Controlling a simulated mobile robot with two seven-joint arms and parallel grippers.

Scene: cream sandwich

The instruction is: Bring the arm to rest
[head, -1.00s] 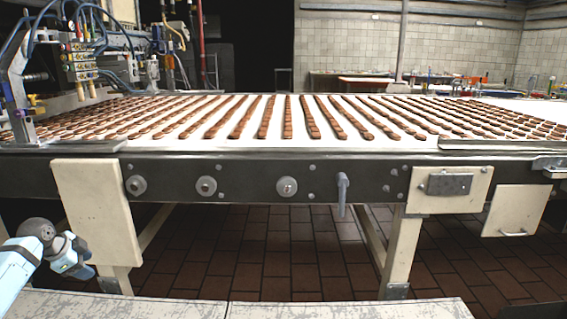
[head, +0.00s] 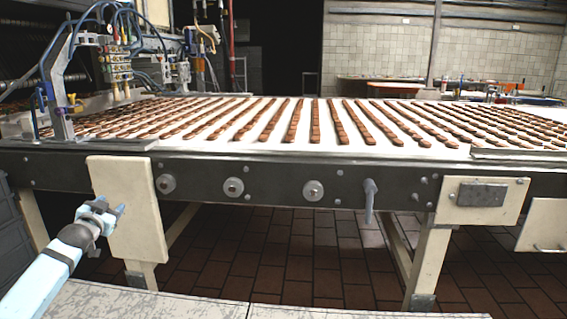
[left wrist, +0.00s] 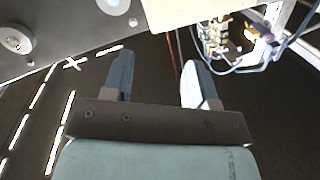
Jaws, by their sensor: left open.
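My left gripper (head: 115,211) is at the lower left of the head view, in front of the cream panel on the conveyor's side. Its two fingers are apart and empty, pointing up and to the right. In the left wrist view, its two bluish fingers (left wrist: 160,80) stand apart with nothing between them. The cream panel (head: 128,212) is partly hidden behind the gripper. My right gripper is not in view.
A long conveyor table (head: 262,178) with several rows of brown biscuits (head: 316,120) spans the view. A machine with blue hoses (head: 118,60) stands at the back left. A pale ledge (head: 270,307) runs along the bottom. A handle (head: 369,200) sticks out of the conveyor's side.

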